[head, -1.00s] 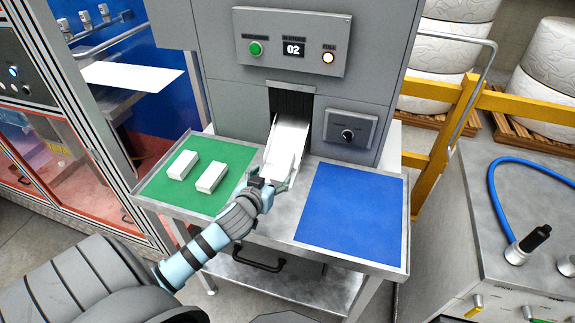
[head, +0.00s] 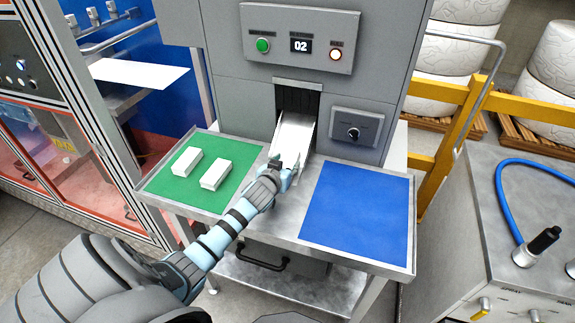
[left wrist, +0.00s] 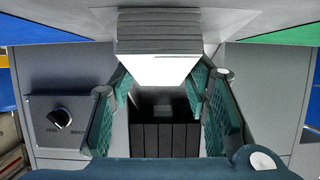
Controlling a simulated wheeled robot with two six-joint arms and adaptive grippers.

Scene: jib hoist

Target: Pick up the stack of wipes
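The stack of wipes shows in the left wrist view (left wrist: 158,68) as a white block with thin grey layered edges. In the head view it is hard to tell apart from the pale chute (head: 296,128), which slopes out of the machine's dark slot. My left gripper (head: 286,167) is at the chute's lower end. In the left wrist view its two teal fingers (left wrist: 160,90) are spread apart, with their tips near either side of the stack's near end. I cannot tell whether they touch it. My right gripper is not in view.
Two white blocks lie on the green mat (head: 176,192) left of the chute. The blue mat (head: 357,215) on the right is empty. The grey machine (head: 235,100) rises behind, with a button panel (head: 300,38) and a knob box (head: 356,133). A yellow rail (head: 455,130) stands right.

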